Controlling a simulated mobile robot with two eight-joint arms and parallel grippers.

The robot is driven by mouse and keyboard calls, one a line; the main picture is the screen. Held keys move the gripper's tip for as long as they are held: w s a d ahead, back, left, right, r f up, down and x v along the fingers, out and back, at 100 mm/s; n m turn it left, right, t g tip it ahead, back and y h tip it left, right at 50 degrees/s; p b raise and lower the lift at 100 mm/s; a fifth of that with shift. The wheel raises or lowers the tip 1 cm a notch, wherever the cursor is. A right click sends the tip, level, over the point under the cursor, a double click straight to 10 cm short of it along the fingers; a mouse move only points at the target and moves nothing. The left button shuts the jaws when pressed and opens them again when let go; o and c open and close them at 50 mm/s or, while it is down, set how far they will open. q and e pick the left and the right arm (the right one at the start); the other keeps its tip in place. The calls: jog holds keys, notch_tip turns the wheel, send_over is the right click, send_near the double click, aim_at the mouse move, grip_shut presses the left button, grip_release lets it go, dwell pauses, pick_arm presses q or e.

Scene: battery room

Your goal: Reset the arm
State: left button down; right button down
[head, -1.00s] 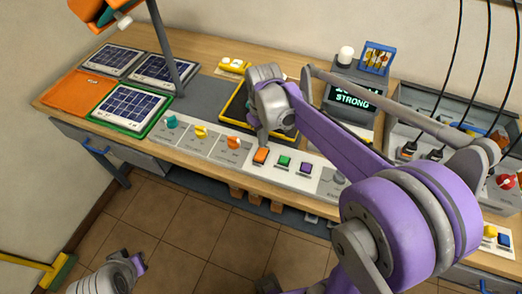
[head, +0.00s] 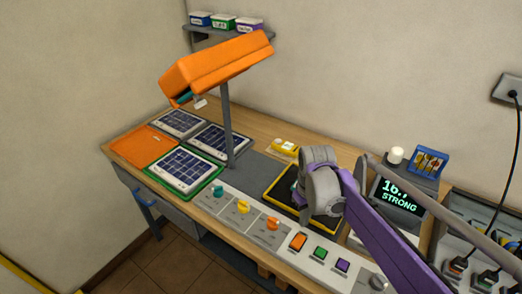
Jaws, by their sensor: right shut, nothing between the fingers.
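My right arm, purple and grey, reaches in from the lower right. Its grey gripper (head: 308,208) hangs over the yellow-edged dark tray (head: 281,203) on the bench, behind the control strip. It is shut and empty. The wrist hides part of the tray, and I cannot tell whether the fingers touch it. My left arm and gripper are out of the picture.
The control strip (head: 255,230) carries coloured knobs and orange, green and purple buttons. An orange lamp (head: 215,68) stands over several solar panels (head: 186,168). A display (head: 400,198) reads "STRONG". Cables and plugs fill the right. A shelf (head: 210,30) holds small boxes.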

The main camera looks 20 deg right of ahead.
jog(key=s+a+f+m+t, duration=0.1)
jog(key=s+a+t, duration=0.2)
jog(key=s, duration=0.4)
jog(key=s+a+f+m+t, duration=0.1)
jog(key=s+a+f+t, duration=0.1)
jog(key=s, duration=0.4)
jog(key=shift+s+a+t, duration=0.4)
jog(key=shift+a, duration=0.45)
